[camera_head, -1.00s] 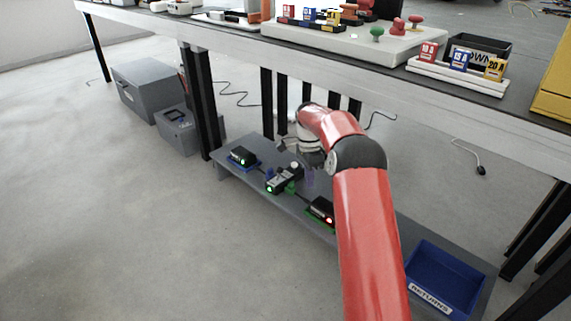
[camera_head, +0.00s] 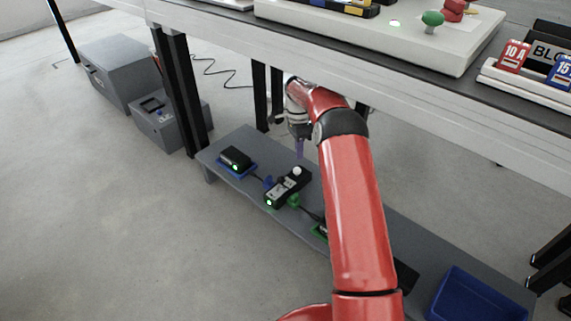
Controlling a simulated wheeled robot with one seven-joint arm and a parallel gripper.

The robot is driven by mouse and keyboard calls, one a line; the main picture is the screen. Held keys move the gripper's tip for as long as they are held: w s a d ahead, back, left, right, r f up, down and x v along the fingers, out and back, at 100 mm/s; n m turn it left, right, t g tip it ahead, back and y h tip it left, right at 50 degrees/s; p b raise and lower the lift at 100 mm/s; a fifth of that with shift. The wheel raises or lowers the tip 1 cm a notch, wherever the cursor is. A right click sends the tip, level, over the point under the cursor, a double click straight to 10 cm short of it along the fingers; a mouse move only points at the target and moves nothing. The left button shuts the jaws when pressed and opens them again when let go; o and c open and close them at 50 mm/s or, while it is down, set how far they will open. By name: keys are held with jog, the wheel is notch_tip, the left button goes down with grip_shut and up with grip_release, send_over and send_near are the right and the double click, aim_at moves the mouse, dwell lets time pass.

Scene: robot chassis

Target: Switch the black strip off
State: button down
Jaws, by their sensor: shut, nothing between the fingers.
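The black strip (camera_head: 281,194) lies on the low grey shelf under the workbench. It has a lit green light at its near end, a pale patch in its middle and a white round knob (camera_head: 297,171) at its far end. A blue plug and a green plug (camera_head: 293,200) sit at its sides. My gripper (camera_head: 299,150) points down, shut and empty, just beyond the knob in the picture. I cannot tell its height above the shelf or whether it touches the strip.
A black box with a green light (camera_head: 235,158) sits on a blue base to the left. Another device on a green base (camera_head: 320,231) is mostly hidden by my arm. A blue bin (camera_head: 470,296) stands at the shelf's right end. The workbench edge (camera_head: 400,108) overhangs above.

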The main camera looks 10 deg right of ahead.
aim_at(281, 180)
jog(key=shift+w, duration=0.15)
jog(key=b+x, duration=0.2)
jog(key=x, duration=0.8)
jog(key=shift+f, duration=0.1)
jog(key=a, duration=0.1)
jog(key=a+r, duration=0.1)
jog(key=a, duration=0.1)
jog(key=shift+r, duration=0.15)
jog(key=shift+a+r, duration=0.15)
jog(key=shift+a, duration=0.2)
